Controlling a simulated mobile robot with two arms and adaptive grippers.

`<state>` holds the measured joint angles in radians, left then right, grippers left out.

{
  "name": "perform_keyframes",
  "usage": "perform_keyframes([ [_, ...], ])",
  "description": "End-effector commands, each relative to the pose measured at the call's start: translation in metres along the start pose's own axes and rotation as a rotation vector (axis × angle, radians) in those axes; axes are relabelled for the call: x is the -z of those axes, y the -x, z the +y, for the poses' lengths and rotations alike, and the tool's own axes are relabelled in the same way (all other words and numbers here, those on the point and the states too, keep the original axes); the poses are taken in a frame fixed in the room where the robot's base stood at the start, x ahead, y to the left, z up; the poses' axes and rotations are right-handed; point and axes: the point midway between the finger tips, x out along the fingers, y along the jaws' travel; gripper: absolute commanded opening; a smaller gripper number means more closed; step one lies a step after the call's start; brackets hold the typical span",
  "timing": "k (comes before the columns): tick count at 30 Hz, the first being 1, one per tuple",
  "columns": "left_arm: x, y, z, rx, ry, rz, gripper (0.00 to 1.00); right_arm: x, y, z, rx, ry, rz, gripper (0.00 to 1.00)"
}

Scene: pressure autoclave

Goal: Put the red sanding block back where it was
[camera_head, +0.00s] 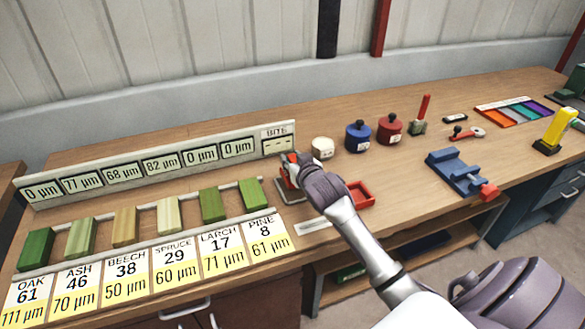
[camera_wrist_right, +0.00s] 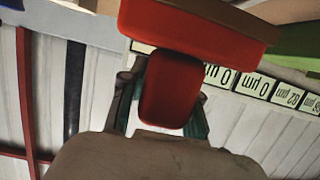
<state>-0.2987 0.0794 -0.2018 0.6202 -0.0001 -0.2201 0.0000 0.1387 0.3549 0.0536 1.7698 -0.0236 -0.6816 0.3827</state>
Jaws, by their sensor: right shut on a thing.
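The red sanding block (camera_head: 288,160) is in my right gripper (camera_head: 300,165), over the bench just below the right end of the display strip; the gripper partly hides it. In the wrist view the red block (camera_wrist_right: 195,28) has a broad flat body, and its narrower red grip (camera_wrist_right: 170,90) sits between the two fingers (camera_wrist_right: 165,105). A small shallow red tray (camera_head: 368,198) lies on the bench right of the gripper, partly hidden by my arm. It looks empty where I can see it. My left gripper is not in view.
A grey-rimmed plate (camera_head: 289,196) lies under the held block. Several wood blocks (camera_head: 125,226) stand in a row above label cards, behind them the display strip (camera_head: 160,165). A cream knob (camera_head: 322,147), blue pot (camera_head: 358,136), red pot (camera_head: 389,130) and blue vise (camera_head: 455,172) stand to the right.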

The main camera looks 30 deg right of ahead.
Motion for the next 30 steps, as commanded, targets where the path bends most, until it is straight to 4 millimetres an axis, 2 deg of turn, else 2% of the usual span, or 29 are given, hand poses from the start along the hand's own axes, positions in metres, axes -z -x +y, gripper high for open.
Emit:
perform_keyframes([
  [3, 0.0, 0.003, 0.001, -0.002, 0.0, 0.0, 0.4, -0.02, -0.005, 0.0, 0.0, 0.001, -0.006, 0.0],
  [6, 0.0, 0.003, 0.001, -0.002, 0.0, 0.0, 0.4, -0.029, -0.007, 0.0, 0.0, 0.002, -0.004, 0.0],
  [18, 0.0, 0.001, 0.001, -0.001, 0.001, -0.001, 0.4, -0.035, -0.009, 0.0, 0.0, 0.001, -0.002, 0.0],
  [19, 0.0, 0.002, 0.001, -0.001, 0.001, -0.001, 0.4, -0.034, -0.009, 0.0, 0.0, 0.001, -0.003, 0.36],
  [22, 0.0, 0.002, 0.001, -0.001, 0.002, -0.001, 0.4, -0.034, -0.009, 0.0, 0.0, 0.001, -0.003, 0.53],
  [23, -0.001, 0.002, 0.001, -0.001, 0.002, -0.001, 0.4, -0.034, -0.009, 0.0, 0.0, 0.002, -0.003, 0.56],
  [30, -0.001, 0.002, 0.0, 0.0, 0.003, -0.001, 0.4, -0.034, -0.009, 0.0, 0.0, 0.002, -0.003, 0.56],
])
